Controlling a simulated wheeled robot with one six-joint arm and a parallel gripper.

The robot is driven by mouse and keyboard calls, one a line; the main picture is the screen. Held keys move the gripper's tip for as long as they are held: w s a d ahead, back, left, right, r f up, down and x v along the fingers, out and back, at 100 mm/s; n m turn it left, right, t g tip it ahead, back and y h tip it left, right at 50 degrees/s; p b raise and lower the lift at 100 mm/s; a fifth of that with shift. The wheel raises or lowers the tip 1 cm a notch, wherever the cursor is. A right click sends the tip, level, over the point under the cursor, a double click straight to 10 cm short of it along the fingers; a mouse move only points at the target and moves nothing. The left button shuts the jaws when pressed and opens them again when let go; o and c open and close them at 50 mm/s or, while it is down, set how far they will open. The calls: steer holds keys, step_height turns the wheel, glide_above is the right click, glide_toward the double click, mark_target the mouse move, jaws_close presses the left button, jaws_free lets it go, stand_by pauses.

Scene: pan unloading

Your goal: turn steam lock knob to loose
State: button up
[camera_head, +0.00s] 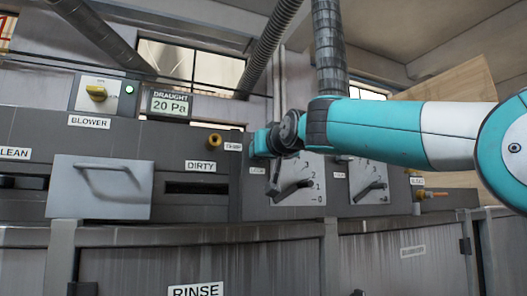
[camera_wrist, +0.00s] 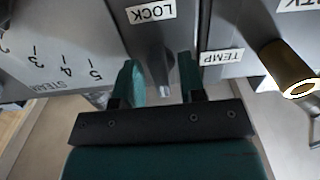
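The steam lock knob (camera_wrist: 158,75) is a grey handle beside the LOCK label (camera_wrist: 151,12) in the wrist view. My gripper (camera_wrist: 160,80) has its two green fingers on either side of the knob, with a visible gap to each finger, so it is open around the knob and not clamped on it. In the head view my gripper (camera_head: 262,145) is at the panel between the TEMP label (camera_head: 233,146) and the steam dial plate (camera_head: 300,185). My arm hides part of that dial there.
A brass-coloured knob (camera_wrist: 288,68) sticks out near the TEMP label in the wrist view. In the head view, a drawer front with a handle (camera_head: 100,190), a DIRTY slot (camera_head: 197,188) and a second dial plate (camera_head: 369,182) line the panel. A yellow blower knob (camera_head: 96,92) is at upper left.

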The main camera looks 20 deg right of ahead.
steer(key=s+d+b, duration=0.1)
steer(key=s+b, duration=0.6)
steer(key=s, duration=1)
steer(key=shift+s+d, duration=0.2)
steer(key=shift+d, duration=0.15)
steer(key=a+f+n+g+y, duration=0.1)
steer(key=a+f+n+g, duration=0.2)
steer(key=f, duration=1)
steer(key=a+f+n+g+y, duration=0.1)
steer(key=a+f+g, duration=0.3)
steer(key=f, duration=0.9)
steer(key=s+f+n+g, duration=0.1)
steer(key=s+f+g, duration=1)
steer(key=s+f, duration=0.8)
step_height(320, 180, down, 4)
steer(key=shift+s+d+f+n+y, duration=0.1)
steer(key=shift+s+d+n+y, duration=0.2)
steer(key=shift+s, duration=0.1)
